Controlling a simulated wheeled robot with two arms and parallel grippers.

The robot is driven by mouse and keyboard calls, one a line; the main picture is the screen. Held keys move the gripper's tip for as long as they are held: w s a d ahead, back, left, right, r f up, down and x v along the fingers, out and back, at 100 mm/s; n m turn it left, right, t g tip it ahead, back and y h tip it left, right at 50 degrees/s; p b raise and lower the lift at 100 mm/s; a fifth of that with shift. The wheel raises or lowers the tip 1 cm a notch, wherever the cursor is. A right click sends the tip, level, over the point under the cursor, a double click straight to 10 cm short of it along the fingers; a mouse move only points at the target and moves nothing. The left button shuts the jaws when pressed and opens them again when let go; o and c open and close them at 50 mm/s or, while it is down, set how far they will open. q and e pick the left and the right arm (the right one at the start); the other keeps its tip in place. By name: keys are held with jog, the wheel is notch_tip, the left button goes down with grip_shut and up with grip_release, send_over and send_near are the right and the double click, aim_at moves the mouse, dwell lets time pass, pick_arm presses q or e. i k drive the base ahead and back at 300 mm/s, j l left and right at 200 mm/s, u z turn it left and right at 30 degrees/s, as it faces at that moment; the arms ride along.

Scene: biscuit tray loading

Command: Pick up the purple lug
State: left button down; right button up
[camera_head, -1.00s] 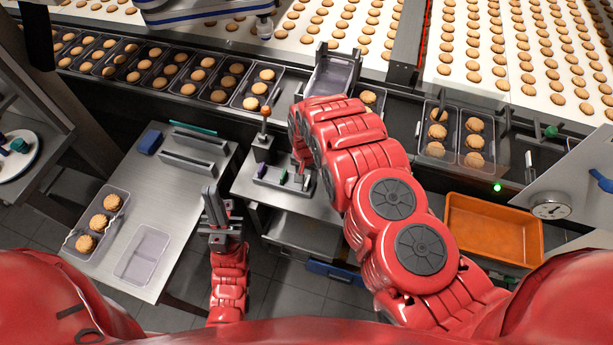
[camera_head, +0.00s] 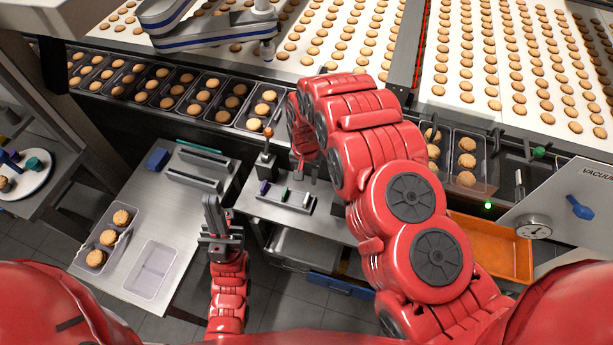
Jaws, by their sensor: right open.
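The purple lug (camera_head: 264,187) is a small upright piece at the left end of a dark grey holder (camera_head: 281,199) on the small metal side table.
A lever with an orange knob (camera_head: 268,132) stands just behind the purple lug. The left metal table (camera_head: 190,215) carries a biscuit tray (camera_head: 121,238) and an empty tray (camera_head: 149,270). An orange bin (camera_head: 490,245) sits at right. Biscuit trays line the conveyor behind.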

aim_at(266, 186)
jog(key=k, duration=1)
